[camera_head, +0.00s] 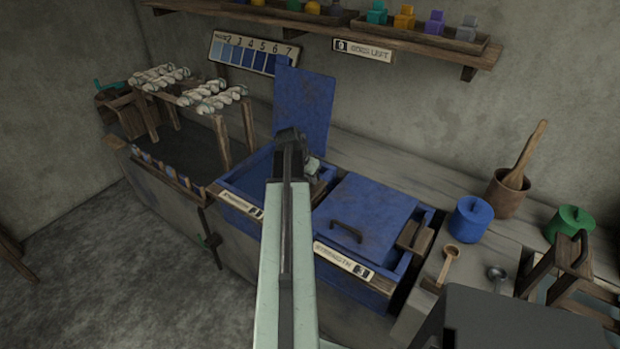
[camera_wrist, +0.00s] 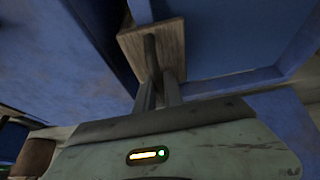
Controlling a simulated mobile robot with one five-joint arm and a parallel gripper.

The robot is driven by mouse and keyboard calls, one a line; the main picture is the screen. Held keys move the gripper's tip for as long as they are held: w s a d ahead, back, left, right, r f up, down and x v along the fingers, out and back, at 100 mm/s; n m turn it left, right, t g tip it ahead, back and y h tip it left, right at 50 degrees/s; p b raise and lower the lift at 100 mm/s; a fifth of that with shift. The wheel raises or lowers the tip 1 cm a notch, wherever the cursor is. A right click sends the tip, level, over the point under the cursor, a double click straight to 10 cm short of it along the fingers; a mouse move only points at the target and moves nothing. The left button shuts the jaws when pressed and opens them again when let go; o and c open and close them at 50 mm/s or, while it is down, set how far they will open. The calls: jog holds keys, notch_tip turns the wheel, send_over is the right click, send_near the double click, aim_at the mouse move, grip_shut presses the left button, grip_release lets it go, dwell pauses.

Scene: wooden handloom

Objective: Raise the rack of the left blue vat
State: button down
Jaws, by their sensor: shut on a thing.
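The left blue vat (camera_head: 228,192) stands in the middle of the bench, with its blue lid (camera_head: 305,105) tipped up against the wall. My gripper (camera_head: 312,168) is over the right side of this vat, partly hidden behind my arm. In the wrist view my gripper (camera_wrist: 158,92) is shut on a dark upright handle on a wooden block, the rack (camera_wrist: 174,46). The block also shows in the head view (camera_head: 322,184) at the vat's right edge. Whatever hangs below the block is hidden.
The right blue vat (camera_head: 402,268) is beside it, its lid (camera_head: 368,215) closed, with its own wooden block (camera_head: 414,237) at the right. A frame with pale skeins (camera_head: 215,97) stands left. A shelf (camera_head: 400,38) runs above. A blue pot (camera_head: 470,220) and ladles (camera_head: 450,254) sit right.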

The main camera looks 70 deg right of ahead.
notch_tip(320, 180, up, 18)
jog(key=p, duration=1.8)
jog(key=shift+r, duration=0.15)
jog(key=shift+c, duration=1)
grip_release()
notch_tip(320, 180, up, 7)
jog(key=p, duration=0.7)
